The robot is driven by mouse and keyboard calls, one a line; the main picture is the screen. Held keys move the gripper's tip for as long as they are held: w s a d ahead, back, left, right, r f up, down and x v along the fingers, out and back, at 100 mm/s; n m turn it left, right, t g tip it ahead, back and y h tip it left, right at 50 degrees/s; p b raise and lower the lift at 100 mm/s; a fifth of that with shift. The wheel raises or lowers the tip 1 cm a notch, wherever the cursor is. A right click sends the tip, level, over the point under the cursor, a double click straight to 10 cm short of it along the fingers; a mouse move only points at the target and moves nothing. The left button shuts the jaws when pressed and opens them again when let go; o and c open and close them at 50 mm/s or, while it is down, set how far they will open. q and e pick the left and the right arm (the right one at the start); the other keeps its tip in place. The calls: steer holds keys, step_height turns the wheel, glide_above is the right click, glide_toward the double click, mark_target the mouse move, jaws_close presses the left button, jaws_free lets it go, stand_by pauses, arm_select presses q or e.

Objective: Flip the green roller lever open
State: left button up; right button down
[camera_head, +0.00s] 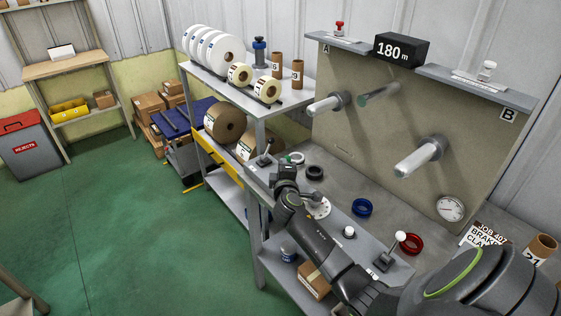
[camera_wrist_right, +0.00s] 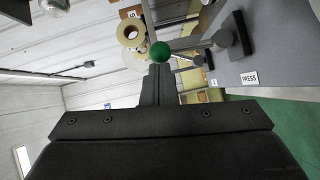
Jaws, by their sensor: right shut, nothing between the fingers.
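A green ball knob (camera_wrist_right: 160,51) shows in the right wrist view, on the end of a grey lever arm (camera_wrist_right: 192,43) that runs right to a pivot and a black plate (camera_wrist_right: 243,33). My right gripper (camera_wrist_right: 158,72) is shut and empty, with its fingertips right at the knob. I cannot tell if they touch. In the head view my right gripper (camera_head: 285,172) is over the bench's left end, near a small dark lever (camera_head: 263,157). My left gripper is not in view.
A lever with a white knob (camera_head: 400,236) stands on the bench front. Tape rings, blue (camera_head: 362,208) and red (camera_head: 411,244), lie on the bench. The panel (camera_head: 345,148) carries several rollers. A shelf of rolls (camera_head: 280,105) stands left.

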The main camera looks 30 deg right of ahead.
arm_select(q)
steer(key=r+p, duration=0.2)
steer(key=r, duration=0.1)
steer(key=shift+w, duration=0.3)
arm_select(e)
steer(key=d, duration=0.1)
steer(key=d+m, duration=0.1)
steer(key=d+g+y, duration=0.1)
steer(key=shift+w+d+r+m, duration=0.25)
steer(key=shift+w+m, duration=0.05)
steer(key=shift+m, duration=0.1)
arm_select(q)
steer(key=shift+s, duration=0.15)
arm_select(e)
steer(key=shift+d, duration=0.15)
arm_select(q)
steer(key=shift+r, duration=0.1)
arm_select(e)
steer(key=shift+r, duration=0.1)
